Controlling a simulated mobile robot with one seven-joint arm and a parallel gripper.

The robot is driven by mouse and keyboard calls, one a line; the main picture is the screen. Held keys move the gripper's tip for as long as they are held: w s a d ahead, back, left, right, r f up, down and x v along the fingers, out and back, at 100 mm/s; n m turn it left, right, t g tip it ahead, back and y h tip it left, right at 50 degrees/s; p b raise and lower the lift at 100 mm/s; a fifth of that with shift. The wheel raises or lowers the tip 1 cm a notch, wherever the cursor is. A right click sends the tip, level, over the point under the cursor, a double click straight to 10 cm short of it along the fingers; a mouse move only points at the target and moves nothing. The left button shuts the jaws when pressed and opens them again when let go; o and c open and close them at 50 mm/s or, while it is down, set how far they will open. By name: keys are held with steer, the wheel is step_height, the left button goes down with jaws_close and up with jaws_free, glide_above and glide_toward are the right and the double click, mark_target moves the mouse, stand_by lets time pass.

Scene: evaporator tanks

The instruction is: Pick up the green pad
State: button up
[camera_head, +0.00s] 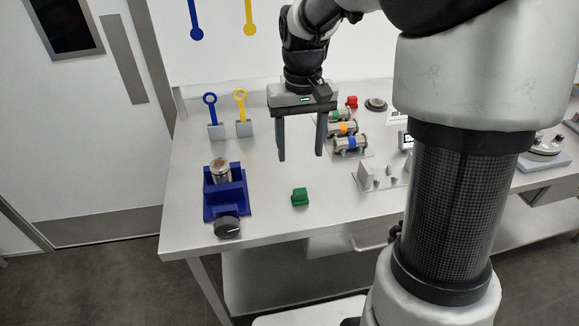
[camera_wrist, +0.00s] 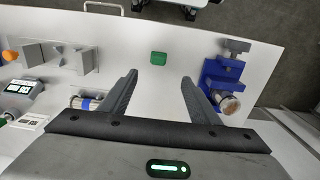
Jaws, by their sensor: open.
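The green pad (camera_head: 300,196) is a small block lying on the white table near its front edge, to the right of a blue fixture. It also shows in the wrist view (camera_wrist: 158,58), ahead of and roughly between the fingertips. My gripper (camera_head: 301,157) hangs with its fingers pointing down above the table, behind the pad in the head view. Its two fingers are apart with nothing between them. In the wrist view my gripper (camera_wrist: 158,78) is clear of the pad and not touching it.
The blue fixture (camera_head: 240,196) holds a metal cylinder and has a black knob. Several banded cylinders (camera_head: 349,143) sit in a rack at the right, with a grey stand (camera_head: 364,176) in front. Blue and yellow ring-topped tools (camera_head: 241,108) stand at the back left. Table around the pad is clear.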

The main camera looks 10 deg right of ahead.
glide_above(300, 190)
steer(key=f, duration=0.9)
steer(key=shift+s+a+f+b, duration=0.15)
steer(key=shift+a+f+b, duration=0.1)
steer(key=shift+f+b, duration=0.15)
steer(key=shift+d+f, duration=0.15)
steer(key=shift+f, duration=1.2)
steer(key=shift+d+f, duration=0.1)
steer(key=shift+f, duration=1.25)
steer(key=c, duration=1.1)
steer(key=shift+r, duration=0.1)
steer(key=shift+c, duration=0.2)
step_height(300, 190, up, 10)
steer(key=shift+f+p, duration=0.1)
steer(key=shift+p, duration=0.2)
